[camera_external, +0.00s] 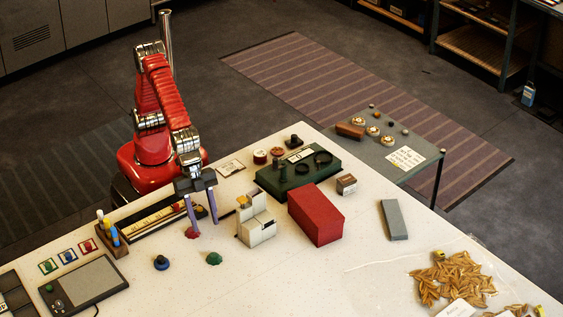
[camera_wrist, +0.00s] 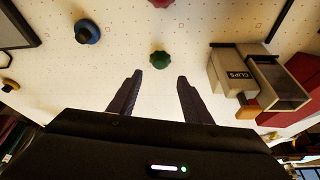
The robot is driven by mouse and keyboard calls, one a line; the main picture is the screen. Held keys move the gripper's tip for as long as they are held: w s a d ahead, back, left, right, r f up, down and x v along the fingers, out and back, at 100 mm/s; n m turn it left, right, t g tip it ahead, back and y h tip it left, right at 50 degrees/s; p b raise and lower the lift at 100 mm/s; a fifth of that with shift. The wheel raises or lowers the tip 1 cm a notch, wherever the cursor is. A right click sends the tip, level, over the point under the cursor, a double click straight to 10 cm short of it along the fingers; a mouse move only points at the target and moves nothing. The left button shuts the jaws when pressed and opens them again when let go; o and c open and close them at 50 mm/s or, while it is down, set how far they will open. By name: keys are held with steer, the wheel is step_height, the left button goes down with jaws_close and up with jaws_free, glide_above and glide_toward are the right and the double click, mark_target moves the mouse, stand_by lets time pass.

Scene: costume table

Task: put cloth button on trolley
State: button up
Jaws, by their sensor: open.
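Small knob-like pieces lie on the white table: a red one (camera_external: 193,235), a blue one (camera_external: 161,262) and a green one (camera_external: 214,258). I cannot tell which is the cloth button. My gripper (camera_external: 205,228) is open and empty above the table, pointing down, with the red piece close by its left fingertip in the external view. In the wrist view the green piece (camera_wrist: 160,58) shows just beyond the gap between my fingertips (camera_wrist: 159,77). The blue piece (camera_wrist: 87,31) is at upper left; the red one (camera_wrist: 160,2) is cut off at the top. The trolley (camera_external: 431,168) stands beyond the table's right edge.
The clips box (camera_external: 257,231) and a red box (camera_external: 316,214) stand right of my gripper. A green tray (camera_external: 322,167) is behind them. The trolley top holds round pieces, a brown block (camera_external: 350,131) and a note (camera_external: 405,159). A pen holder (camera_external: 113,239) is at left.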

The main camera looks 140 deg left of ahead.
steer(key=shift+s+r, duration=0.25)
steer(key=shift+r, duration=0.4)
steer(key=shift+a, duration=0.1)
steer(key=s+a+r+n, duration=0.1)
steer(key=s+a+r, duration=0.2)
steer(key=s+a, duration=0.35)
steer(key=s+a+r, duration=0.3)
steer(key=s, duration=0.7)
steer(key=s+a+f, duration=0.2)
steer(key=s+a, duration=0.1)
steer(key=s, duration=0.6)
steer(key=s+a+f+n+t, duration=0.1)
steer(key=s+a+f, duration=0.1)
steer(key=s, duration=0.8)
steer(key=shift+s+a+f+y, duration=0.3)
steer(key=shift+a+y, duration=0.1)
steer(key=shift+a, duration=0.25)
steer(key=shift+o, duration=0.5)
